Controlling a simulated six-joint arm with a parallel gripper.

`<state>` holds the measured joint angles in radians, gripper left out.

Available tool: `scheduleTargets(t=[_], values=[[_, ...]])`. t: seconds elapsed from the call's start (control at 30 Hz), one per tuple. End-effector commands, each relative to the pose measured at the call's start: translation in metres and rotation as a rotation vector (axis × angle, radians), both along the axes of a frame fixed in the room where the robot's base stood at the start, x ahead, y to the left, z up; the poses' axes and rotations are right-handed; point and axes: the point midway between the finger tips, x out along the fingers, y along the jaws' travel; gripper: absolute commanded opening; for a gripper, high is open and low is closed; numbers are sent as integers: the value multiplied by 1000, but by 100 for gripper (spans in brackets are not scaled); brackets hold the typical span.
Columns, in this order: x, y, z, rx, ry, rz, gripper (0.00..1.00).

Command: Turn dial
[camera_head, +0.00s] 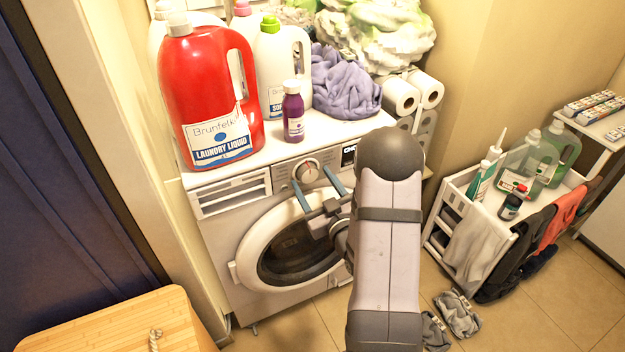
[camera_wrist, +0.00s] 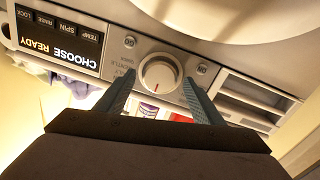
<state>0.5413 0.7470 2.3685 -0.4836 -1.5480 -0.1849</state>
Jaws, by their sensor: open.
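The washer's dial (camera_head: 306,171) is a round white knob on the front control panel, left of the dark display. In the wrist view the dial (camera_wrist: 160,75) shows a red mark on its face and lies between the fingertips. My gripper (camera_head: 317,181) is open, with one blue-grey finger on each side of the dial. In the wrist view the gripper (camera_wrist: 158,80) has gaps between its fingers and the knob, and nothing is held. I cannot tell how far the fingertips are from the panel.
The washer (camera_head: 218,235) has a round door (camera_head: 245,262) below the panel. A red laundry bottle (camera_head: 205,90), a small purple bottle (camera_head: 293,113) and purple cloth (camera_head: 343,85) stand on top. A white cart (camera_head: 490,215) is at right. A wooden lid (camera_head: 120,325) is at lower left.

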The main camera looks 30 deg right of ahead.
Motion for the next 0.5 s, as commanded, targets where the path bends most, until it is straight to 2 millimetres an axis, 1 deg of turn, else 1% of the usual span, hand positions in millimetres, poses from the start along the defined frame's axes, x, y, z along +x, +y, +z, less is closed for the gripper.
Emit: scheduleTargets(t=[0.13, 0.4, 0.43, 0.47, 0.5], values=[[8, 0, 0, 0, 1, 2, 62], [9, 0, 0, 0, 1, 1, 62], [9, 0, 0, 0, 1, 1, 59], [9, 0, 0, 0, 1, 1, 52], [9, 0, 0, 0, 1, 0, 42]])
